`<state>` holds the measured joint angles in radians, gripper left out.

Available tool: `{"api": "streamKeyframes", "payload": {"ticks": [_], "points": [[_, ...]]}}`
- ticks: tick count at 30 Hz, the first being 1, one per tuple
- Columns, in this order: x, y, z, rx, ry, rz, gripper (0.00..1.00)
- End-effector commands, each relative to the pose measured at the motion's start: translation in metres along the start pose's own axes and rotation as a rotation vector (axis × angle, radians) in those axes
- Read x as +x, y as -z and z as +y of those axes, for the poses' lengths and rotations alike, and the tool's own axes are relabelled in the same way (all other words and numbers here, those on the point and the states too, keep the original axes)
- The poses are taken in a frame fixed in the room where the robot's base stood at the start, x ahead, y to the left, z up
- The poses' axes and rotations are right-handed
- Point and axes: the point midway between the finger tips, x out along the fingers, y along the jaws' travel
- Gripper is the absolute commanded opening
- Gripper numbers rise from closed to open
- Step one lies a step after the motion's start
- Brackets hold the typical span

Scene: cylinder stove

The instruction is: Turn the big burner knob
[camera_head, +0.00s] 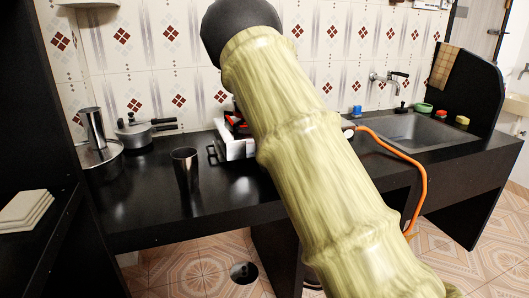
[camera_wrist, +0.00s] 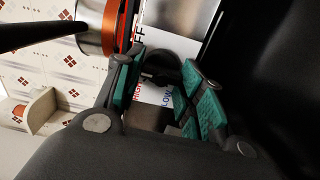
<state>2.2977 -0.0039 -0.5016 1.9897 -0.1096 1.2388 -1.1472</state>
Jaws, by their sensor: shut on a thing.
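The white stove (camera_head: 237,149) stands on the black counter, mostly hidden behind my arm in the head view. In the wrist view its white front panel (camera_wrist: 152,94) carries red and blue lettering, partly covered. A dark round burner knob (camera_wrist: 167,66) sits between the green-padded fingers of my gripper (camera_wrist: 163,84). The fingers are closed around its sides, but the contact is partly hidden in shadow. My gripper is hidden in the head view. The knob's pointer angle cannot be made out.
A steel cup (camera_head: 185,168) and a pressure cooker (camera_head: 147,132) stand left of the stove. An orange hose (camera_head: 419,185) hangs over the counter's front edge at right. The sink (camera_head: 400,130) lies farther right. A steel cylinder with an orange band (camera_wrist: 92,24) is close to the gripper.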

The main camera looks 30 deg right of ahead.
Motion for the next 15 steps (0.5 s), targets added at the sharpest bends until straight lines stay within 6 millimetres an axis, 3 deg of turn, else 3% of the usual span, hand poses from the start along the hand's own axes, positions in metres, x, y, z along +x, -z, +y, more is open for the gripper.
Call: {"api": "streamKeyframes", "payload": {"ticks": [2,3,6,15], "points": [[0.0,-0.0005,-0.0001,0.001,0.0,-0.001,0.15],[0.0,-0.0005,-0.0001,0.0,0.0,-0.001,0.46],[0.0,-0.0004,-0.0001,0.0,0.0,-0.001,0.61],[-0.0005,-0.0001,-0.0001,0.0,0.0,0.0,0.61]]}}
